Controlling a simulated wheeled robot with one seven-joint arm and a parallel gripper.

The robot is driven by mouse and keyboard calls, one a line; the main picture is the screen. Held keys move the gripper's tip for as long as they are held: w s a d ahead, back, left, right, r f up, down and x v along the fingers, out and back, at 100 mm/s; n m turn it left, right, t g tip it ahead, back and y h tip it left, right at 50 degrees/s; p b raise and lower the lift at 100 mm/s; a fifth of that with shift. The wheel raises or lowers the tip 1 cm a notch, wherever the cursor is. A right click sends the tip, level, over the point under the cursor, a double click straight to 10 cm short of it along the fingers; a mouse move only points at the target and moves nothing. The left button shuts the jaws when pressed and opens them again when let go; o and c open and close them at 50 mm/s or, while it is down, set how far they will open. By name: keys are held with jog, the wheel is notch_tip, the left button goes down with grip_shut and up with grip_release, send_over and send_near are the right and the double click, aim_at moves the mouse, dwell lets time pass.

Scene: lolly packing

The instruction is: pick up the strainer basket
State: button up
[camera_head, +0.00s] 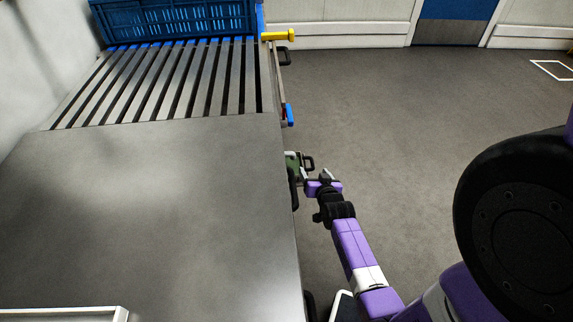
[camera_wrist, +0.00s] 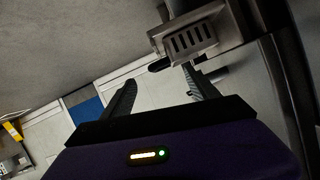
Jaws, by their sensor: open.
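A small metal box with a slotted face (camera_wrist: 190,42), which looks like the strainer basket, shows at the upper right of the wrist view. It sits against the side of a larger metal body. A dark bar, perhaps its handle, shows at its lower left. In the head view a small green and grey part with a black handle (camera_head: 308,162) stands out from the table's right side; I cannot tell if it is the same thing. My gripper (camera_wrist: 159,75) is open and empty. Its right finger appears just below the slotted box; contact cannot be told. In the head view my gripper (camera_head: 325,176) is beside the table edge.
A steel table (camera_head: 160,210) fills the left of the head view, with a slatted section (camera_head: 175,85) behind. A blue crate (camera_head: 180,18) stands at the back. A yellow knob (camera_head: 278,36) and a blue handle (camera_head: 289,115) jut from the table's right side. The floor to the right is clear.

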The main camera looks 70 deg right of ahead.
aim_at(299, 166)
jog(key=b+x, duration=0.2)
jog(key=x, duration=0.6)
jog(key=shift+w+a, duration=0.1)
jog(key=shift+w, duration=0.05)
grip_shut()
dwell(0.3)
